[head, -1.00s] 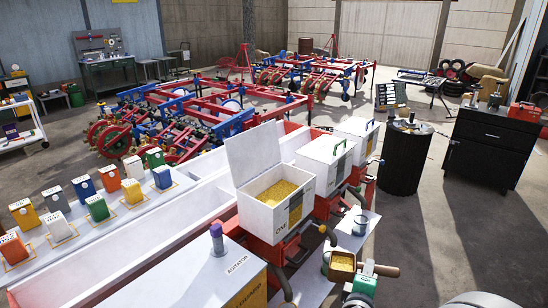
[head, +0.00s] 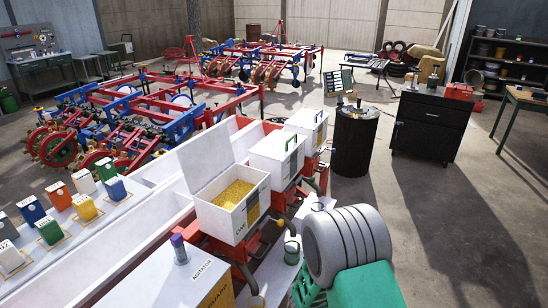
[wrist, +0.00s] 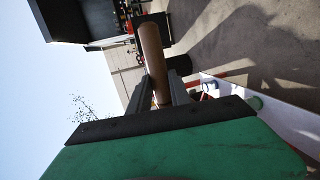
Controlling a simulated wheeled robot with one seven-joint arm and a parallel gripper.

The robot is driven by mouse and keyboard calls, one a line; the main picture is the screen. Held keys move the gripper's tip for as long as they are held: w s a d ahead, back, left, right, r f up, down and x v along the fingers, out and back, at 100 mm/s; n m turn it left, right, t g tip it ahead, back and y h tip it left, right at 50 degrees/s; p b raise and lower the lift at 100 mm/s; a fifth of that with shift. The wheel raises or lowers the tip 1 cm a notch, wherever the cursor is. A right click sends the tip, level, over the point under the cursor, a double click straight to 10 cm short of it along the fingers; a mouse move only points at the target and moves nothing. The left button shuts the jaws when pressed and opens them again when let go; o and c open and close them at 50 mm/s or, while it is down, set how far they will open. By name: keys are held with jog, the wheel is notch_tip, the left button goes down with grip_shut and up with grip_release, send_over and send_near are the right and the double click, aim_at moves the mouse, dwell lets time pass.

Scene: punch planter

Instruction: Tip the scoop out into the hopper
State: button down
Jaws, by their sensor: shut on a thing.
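The open white hopper (head: 226,218) stands at the middle of the head view, its lid raised at the left and yellow grain (head: 237,192) inside. In the wrist view my gripper (wrist: 166,92) is shut on the scoop's brown wooden handle (wrist: 153,62). The scoop's bowl shows in neither current view, so I cannot tell its tilt or what it holds. In the head view my grey and green arm fills the lower right, near the hopper's front right, and my fingers are hidden. Dark specks (wrist: 88,110) show left of the gripper in the wrist view; I cannot tell what they are.
Two closed white hoppers (head: 283,157) (head: 308,126) stand behind the open one. A grey-green cup (head: 292,250) stands on the white ledge near my arm. Seed packets (head: 86,207) line the left tray. A black drum (head: 355,143) and cabinet (head: 430,125) stand beyond, with clear floor at right.

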jog(key=w+a+n+y, duration=0.1)
jog(key=w+a, duration=0.1)
jog(key=w+a+t+y, duration=0.1)
jog(key=w+a, duration=0.1)
jog(key=shift+w+a+n, duration=0.25)
jog(key=shift+a+n, duration=0.1)
jog(key=shift+n, duration=0.05)
jog(key=w+a+r+n+y, duration=0.2)
jog(key=a+r+n+y, duration=0.1)
jog(key=a, duration=0.4)
jog(key=w+a+r+n+y, duration=0.1)
jog(key=a+r+n+y, duration=0.2)
jog(key=a, duration=0.4)
jog(key=w+a+r+n+t+y, duration=0.1)
jog(key=w+a+r+n+y, duration=0.1)
jog(key=a+r+n+y, duration=0.2)
jog(key=a+y, duration=0.2)
jog(key=a, duration=0.1)
jog(key=shift+w+r+y, duration=0.2)
jog(key=shift+w+y, duration=0.1)
